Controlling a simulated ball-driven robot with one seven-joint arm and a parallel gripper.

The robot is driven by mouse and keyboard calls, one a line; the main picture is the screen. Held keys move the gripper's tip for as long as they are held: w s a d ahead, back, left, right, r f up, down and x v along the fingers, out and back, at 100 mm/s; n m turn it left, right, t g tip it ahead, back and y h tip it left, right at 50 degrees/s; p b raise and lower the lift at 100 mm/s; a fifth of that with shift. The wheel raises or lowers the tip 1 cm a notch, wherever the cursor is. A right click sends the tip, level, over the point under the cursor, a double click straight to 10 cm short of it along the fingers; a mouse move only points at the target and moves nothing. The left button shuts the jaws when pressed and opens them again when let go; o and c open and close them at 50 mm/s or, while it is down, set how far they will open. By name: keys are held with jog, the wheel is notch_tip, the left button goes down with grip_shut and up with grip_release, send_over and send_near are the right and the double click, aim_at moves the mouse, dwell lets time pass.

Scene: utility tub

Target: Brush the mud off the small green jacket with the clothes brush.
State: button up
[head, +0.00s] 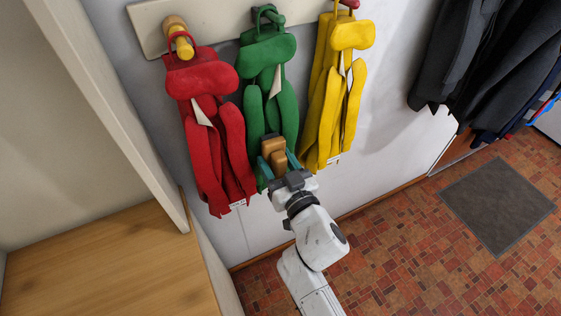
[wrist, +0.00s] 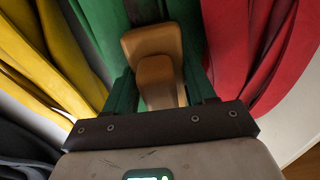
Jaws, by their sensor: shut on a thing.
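The small green jacket (head: 268,88) hangs between a red and a yellow jacket on the wall rack. My gripper (head: 277,160) is at its lower part and is shut on the wooden clothes brush (head: 273,147). In the wrist view the brown brush (wrist: 153,48) sits between the fingers, with the green jacket (wrist: 103,25) right behind it. The bristles are hidden, and I cannot tell whether they touch the cloth. My gripper and the brush cover part of the jacket's lower front. I can make out no mud on the visible green cloth.
The red jacket (head: 205,120) hangs close on the left, the yellow jacket (head: 335,95) close on the right. A wooden surface (head: 110,265) and an upright panel (head: 120,110) stand at left. Dark coats (head: 490,60) hang at far right. A grey mat (head: 495,205) lies on the tiled floor.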

aim_at(280, 173)
jog(key=shift+a+r+y, duration=0.3)
jog(key=shift+a, duration=0.3)
jog(key=shift+s+f, duration=0.15)
jog(key=shift+s, duration=0.35)
jog(key=shift+d+p+v, duration=0.2)
jog(key=shift+p+v, duration=0.2)
jog(key=shift+v, duration=0.9)
jog(key=shift+d+p+v, duration=0.15)
jog(key=shift+p+v, duration=0.25)
jog(key=shift+v, duration=0.9)
jog(key=shift+w+f, duration=0.15)
jog(key=shift+w, duration=0.05)
jog(key=shift+s, duration=0.1)
jog(key=shift+p+v, duration=0.3)
jog(key=shift+v, duration=1.15)
jog(key=shift+d, duration=0.1)
